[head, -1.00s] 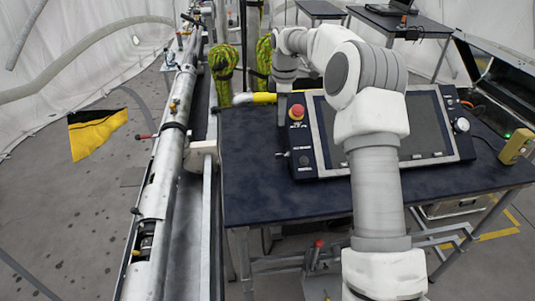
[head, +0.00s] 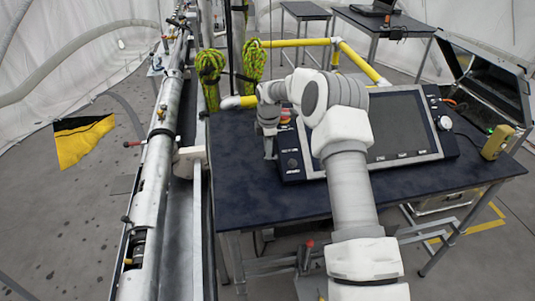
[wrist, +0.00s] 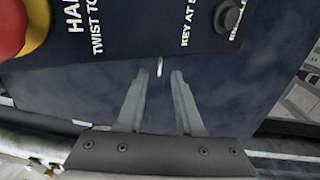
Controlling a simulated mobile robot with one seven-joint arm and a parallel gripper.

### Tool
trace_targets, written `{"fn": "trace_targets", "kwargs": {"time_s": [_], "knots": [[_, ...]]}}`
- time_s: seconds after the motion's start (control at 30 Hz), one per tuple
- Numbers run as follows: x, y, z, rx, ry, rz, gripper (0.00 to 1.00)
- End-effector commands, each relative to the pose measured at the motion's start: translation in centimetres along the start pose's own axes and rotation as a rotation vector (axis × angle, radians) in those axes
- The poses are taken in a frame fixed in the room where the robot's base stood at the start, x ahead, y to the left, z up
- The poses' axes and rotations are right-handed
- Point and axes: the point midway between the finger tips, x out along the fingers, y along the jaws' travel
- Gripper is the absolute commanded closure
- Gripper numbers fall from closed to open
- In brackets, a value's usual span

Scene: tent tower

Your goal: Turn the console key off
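The control console (head: 447,140) stands on the dark blue table, with a large screen and buttons. My gripper (head: 269,156) is at the console's front left edge in the head view. In the wrist view my gripper (wrist: 160,73) is open, its two fingers pointing at the console's side edge. The small pale key (wrist: 160,67) sticks out there, between the two fingertips, with a gap on each side. Lettering starting "KEY AT S" is printed on the panel beside it. The key cannot be made out in the head view.
A red mushroom button (wrist: 10,28) on a yellow ring and a black knob (wrist: 229,16) sit near the key. The table (head: 275,205) is clear in front. A long metal tube (head: 151,190) runs along the left.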

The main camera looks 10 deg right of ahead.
Motion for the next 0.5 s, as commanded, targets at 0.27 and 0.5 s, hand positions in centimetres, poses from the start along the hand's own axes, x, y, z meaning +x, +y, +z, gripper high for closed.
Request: {"fn": "trace_targets", "kwargs": {"time_s": [0.27, 0.5], "knots": [[2.8, 0.1, 0.0, 0.001, 0.0, 0.001, 0.65], [3.1, 0.1, 0.0, 0.001, 0.0, 0.002, 0.65]]}}
